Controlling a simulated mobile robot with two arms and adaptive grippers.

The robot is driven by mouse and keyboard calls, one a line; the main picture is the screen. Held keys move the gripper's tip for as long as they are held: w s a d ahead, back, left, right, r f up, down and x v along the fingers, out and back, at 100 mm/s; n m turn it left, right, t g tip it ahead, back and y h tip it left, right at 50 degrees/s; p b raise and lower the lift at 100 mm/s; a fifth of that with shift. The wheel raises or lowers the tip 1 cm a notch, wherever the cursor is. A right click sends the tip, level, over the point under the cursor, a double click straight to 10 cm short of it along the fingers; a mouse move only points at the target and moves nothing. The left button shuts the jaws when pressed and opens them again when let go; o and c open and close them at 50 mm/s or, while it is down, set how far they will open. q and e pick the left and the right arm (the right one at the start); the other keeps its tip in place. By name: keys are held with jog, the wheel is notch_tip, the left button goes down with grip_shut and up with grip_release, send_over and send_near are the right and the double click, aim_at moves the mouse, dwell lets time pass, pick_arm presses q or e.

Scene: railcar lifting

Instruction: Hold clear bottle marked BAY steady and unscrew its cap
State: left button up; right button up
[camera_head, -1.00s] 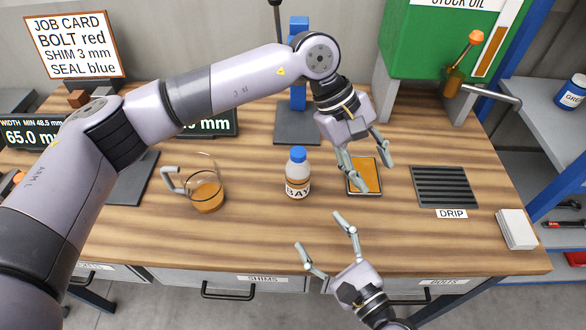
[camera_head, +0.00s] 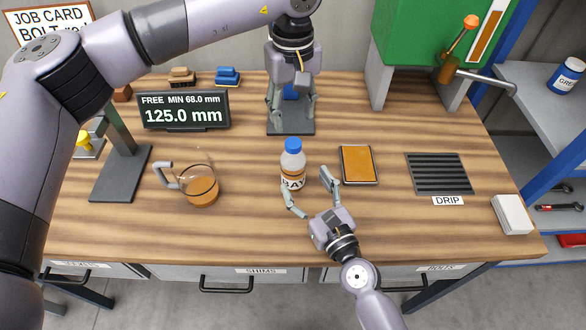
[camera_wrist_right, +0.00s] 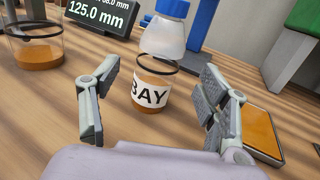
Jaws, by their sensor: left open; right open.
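The clear bottle marked BAY (camera_head: 292,172) stands upright on the workbench, with amber liquid low inside and a blue cap (camera_head: 293,144) on top. It also shows in the right wrist view (camera_wrist_right: 152,95), ahead of and between the fingers. My right gripper (camera_head: 309,194) is open and empty, low at the near side of the bottle. In the right wrist view its fingers (camera_wrist_right: 160,100) stand apart with gaps to the bottle. My left gripper (camera_head: 291,118) is open and empty, pointing down above the bench behind the bottle and cap.
A glass jug (camera_head: 201,192) with amber liquid stands left of the bottle. An orange-topped pad (camera_head: 359,165) and a DRIP grate (camera_head: 440,174) lie to the right. A display (camera_head: 184,112) reading 125.0 mm stands at back left. A green oil tank (camera_head: 430,45) stands at back right.

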aim_at(292, 160)
jog(key=x, duration=0.8)
jog(key=shift+w+f, duration=0.1)
jog(key=shift+c, duration=0.4)
grip_shut()
